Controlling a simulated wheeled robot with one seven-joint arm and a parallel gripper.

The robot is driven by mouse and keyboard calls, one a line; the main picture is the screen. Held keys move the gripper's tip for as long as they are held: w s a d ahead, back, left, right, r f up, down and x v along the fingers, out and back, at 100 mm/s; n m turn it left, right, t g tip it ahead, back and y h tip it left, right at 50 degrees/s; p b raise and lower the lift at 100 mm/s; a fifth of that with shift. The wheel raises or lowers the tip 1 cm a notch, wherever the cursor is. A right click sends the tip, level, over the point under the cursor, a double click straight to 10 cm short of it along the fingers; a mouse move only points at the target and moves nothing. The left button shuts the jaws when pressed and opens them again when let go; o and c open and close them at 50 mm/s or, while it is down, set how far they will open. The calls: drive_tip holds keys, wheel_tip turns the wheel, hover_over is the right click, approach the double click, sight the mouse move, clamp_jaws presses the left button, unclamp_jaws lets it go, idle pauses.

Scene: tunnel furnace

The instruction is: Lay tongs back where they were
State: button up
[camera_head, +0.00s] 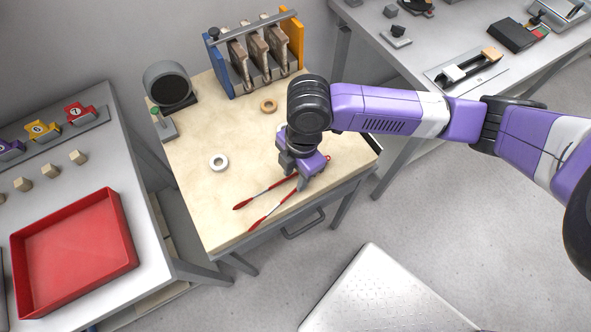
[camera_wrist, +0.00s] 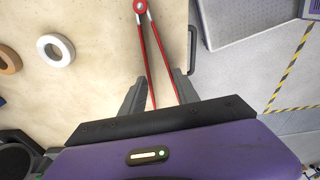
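The tongs (camera_head: 265,191) are long and thin, red and silver. In the head view they are low over the front part of the wooden-topped table (camera_head: 200,205), their spread red ends pointing left. My gripper (camera_head: 299,175) is down over them and hides their middle.
A white ring (camera_head: 219,162) and a tan ring (camera_head: 268,106) lie on the table. A red tray (camera_head: 75,252) is on the left bench. The tabletop's front left is clear.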

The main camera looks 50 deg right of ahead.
drive_tip(key=shift+r, duration=0.1)
wheel_tip(320, 180, up, 8)
drive_tip(key=shift+d+f, duration=0.2)
drive_tip(key=shift+d, duration=0.25)
